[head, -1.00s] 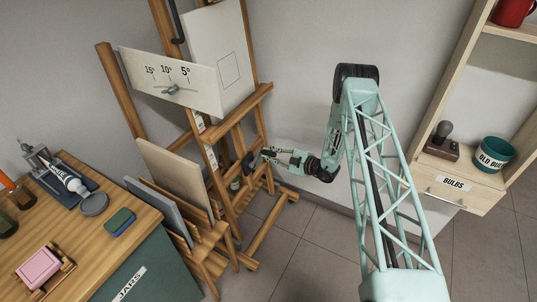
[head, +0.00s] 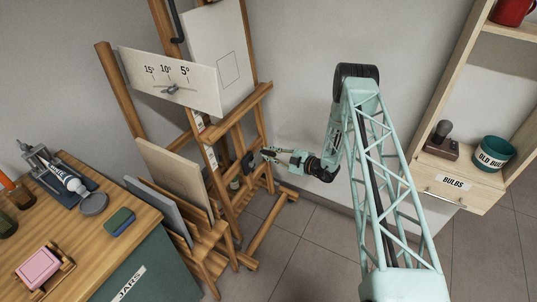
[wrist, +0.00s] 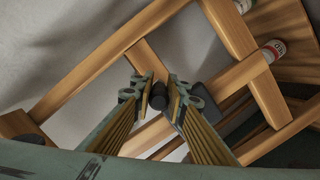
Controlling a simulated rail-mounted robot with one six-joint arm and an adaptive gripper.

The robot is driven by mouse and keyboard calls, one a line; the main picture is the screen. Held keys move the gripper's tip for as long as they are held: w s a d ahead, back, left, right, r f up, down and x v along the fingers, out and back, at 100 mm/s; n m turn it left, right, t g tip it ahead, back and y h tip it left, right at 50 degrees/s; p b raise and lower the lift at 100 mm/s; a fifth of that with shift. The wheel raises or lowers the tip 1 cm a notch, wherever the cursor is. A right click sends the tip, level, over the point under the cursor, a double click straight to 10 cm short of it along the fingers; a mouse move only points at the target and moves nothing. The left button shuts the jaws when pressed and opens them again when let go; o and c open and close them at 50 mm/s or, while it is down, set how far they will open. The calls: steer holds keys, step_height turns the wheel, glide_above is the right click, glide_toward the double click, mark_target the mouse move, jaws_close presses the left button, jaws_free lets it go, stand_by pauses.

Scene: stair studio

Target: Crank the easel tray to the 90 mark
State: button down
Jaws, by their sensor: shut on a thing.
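The wooden easel stands in the head view, with its tray (head: 240,112) as a slanted ledge under the white canvas (head: 215,50). White labels (head: 199,122) run down the mast below the tray; their numbers are too small to read. A dark crank (head: 248,161) sits low on the easel. My gripper (head: 267,156) reaches it from the right. In the wrist view my gripper (wrist: 160,95) is shut on the black crank handle (wrist: 159,92), which lies between the two fingertips. The crank's arm is partly hidden.
A board marked 15, 10, 5 degrees (head: 170,82) crosses the easel's upper left. A rack with panels (head: 172,173) stands close at the easel's left, beside a cluttered workbench (head: 65,240). A bulb shelf (head: 460,185) stands right. Floor right of the easel is clear.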

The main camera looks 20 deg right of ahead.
steer(key=shift+s+a+f, duration=0.35)
steer(key=shift+s+f, duration=0.1)
steer(key=c, duration=2.5)
jaws_free()
steer(key=shift+a+r, duration=0.1)
steer(key=shift+c, duration=0.2)
steer(key=shift+w+r, duration=0.15)
steer(key=shift+d+r, duration=0.1)
steer(key=shift+d, duration=0.1)
steer(key=v, duration=1.1)
steer(key=shift+s+d, duration=0.2)
steer(key=shift+s, duration=0.15)
